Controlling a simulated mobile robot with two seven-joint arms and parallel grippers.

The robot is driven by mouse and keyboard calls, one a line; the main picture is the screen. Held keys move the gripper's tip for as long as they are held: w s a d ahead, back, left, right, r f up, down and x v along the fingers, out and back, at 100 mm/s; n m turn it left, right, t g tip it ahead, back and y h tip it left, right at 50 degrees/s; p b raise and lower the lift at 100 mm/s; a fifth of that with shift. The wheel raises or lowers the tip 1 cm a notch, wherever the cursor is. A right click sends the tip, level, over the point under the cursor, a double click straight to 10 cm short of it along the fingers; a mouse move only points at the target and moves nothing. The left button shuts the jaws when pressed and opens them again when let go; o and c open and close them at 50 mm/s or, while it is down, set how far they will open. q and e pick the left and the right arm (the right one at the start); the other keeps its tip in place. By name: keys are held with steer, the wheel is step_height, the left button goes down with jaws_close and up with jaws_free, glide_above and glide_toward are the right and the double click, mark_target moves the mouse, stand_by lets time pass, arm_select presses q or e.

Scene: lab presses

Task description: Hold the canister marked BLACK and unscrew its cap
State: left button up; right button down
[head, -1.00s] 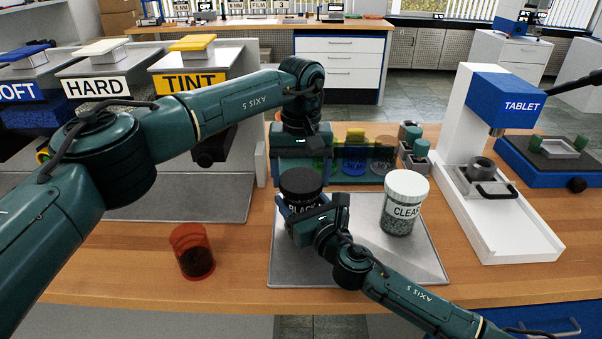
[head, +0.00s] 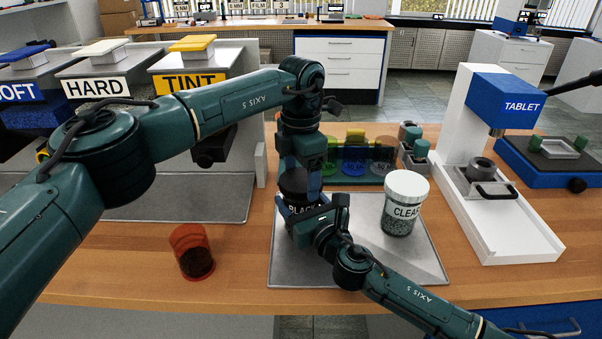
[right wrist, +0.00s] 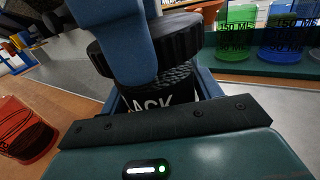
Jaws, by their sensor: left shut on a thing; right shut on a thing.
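The canister marked BLACK (head: 299,210) stands on the grey tray, with its black cap (head: 292,184) on top. Its body also shows in the right wrist view (right wrist: 155,107), with the label partly hidden. My left gripper (head: 302,183) comes from above and is shut on the cap; a blue finger crosses the ribbed cap (right wrist: 188,44) in the right wrist view. My right gripper (head: 307,217) is shut on the canister's body from the front, below the cap. The canister looks upright.
A white-capped CLEAR canister (head: 404,204) stands at the right on the tray (head: 350,272). A red cup (head: 192,252) with dark contents is at the left. Coloured beakers (head: 355,156) stand in a rack behind. The TABLET press (head: 500,215) is at the right.

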arm_select(q)
steer(key=n, duration=0.6)
steer(key=shift+n, duration=0.4)
steer(key=n, duration=1.3)
steer(key=shift+r, duration=0.1)
steer(key=shift+r, duration=0.15)
steer(key=shift+r, duration=0.95)
